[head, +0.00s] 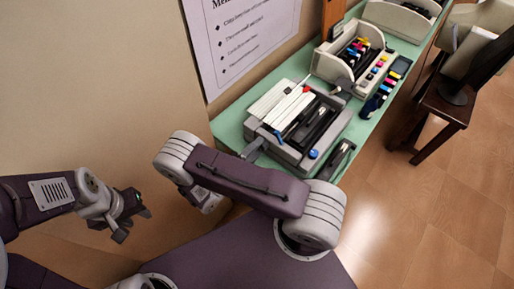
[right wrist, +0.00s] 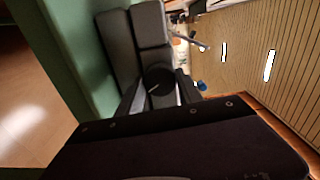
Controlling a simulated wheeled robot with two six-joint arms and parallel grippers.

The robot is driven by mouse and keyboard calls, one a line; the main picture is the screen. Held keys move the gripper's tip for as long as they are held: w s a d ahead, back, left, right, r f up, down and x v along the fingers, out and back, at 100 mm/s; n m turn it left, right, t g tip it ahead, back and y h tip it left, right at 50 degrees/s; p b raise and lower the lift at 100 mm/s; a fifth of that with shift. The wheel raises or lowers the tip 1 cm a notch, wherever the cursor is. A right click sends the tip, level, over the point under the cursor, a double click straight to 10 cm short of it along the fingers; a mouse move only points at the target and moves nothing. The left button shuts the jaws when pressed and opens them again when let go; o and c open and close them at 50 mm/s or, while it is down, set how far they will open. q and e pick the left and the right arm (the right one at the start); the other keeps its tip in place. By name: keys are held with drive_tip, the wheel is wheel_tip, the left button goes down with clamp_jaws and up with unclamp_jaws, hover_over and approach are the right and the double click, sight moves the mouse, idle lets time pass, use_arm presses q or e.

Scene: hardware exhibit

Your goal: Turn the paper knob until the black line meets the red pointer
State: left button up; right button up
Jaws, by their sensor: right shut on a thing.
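The grey machine (head: 325,135) stands on the green table, with white ribbed panels on its top left. A dark round knob (right wrist: 158,77) with a thin pale line on its face shows in the right wrist view; I see no black line on it. My right gripper (right wrist: 160,95) is shut on this knob, one finger on each side. In the head view my right gripper (head: 255,149) is at the machine's near left side and the knob is hidden. A small red piece (head: 306,89) sits on the machine's top; I cannot tell whether it is the pointer. My left gripper (head: 134,225) is open and empty, away from the table.
The green table (head: 230,122) runs along the wall, under a printed poster (head: 245,40). A dark wooden chair (head: 447,103) is at the right. The floor at right front is clear.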

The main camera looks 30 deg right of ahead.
drive_tip(key=o, duration=1.4)
drive_tip(key=b+v, duration=0.1)
drive_tip(key=v, duration=0.8)
drive_tip(key=shift+b, duration=0.4)
